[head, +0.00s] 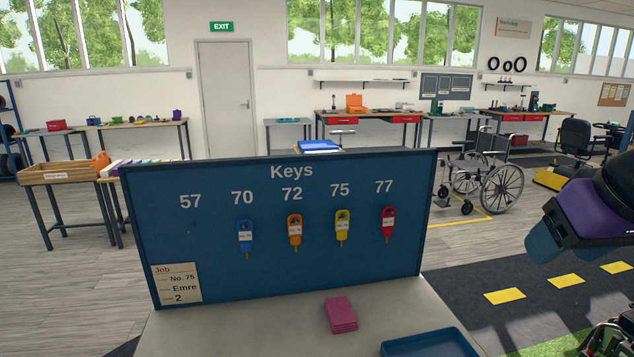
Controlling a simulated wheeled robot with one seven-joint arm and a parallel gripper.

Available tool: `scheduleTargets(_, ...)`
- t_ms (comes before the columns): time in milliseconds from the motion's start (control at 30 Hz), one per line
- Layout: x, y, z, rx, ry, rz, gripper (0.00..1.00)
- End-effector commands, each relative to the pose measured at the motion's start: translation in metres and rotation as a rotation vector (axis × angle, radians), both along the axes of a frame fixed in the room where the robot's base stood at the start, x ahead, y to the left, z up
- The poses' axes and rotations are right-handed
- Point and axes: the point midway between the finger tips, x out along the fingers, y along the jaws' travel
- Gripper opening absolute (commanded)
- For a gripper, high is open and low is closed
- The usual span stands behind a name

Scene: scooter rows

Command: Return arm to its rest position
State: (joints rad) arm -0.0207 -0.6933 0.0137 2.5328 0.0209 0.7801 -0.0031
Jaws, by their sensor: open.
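Part of my own arm (585,222), dark with purple and blue sections, shows at the right edge in the head view. Its end runs out of the picture, and I cannot make out my gripper's fingers. The blue key board (225,290) stands upright on a pale table. Blue key 70 (245,236), orange key 72 (295,230), yellow key 75 (342,226) and red key 77 (388,222) hang on it. The place under 57 is empty. A job card (176,284) at the board's lower left reads No. 75, Emre, 2.
A pink pad or stack (341,315) and a blue tray (430,343) rest on the pale table (240,335). A wheelchair (480,180) stands behind, right of the board. Workbenches line the back wall. Dark floor with yellow marks (504,296) lies open at right.

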Motion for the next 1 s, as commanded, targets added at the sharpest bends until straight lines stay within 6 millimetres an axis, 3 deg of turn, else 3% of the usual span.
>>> scheduleTargets(100, -0.022, -0.007, 0.004, -0.004, 0.036, -0.020, 0.58)
scheduleTargets(233, -0.032, -0.010, 0.004, -0.008, 0.058, -0.029, 0.58)
scheduleTargets(1000, -0.032, -0.010, 0.004, -0.008, 0.061, -0.028, 0.58)
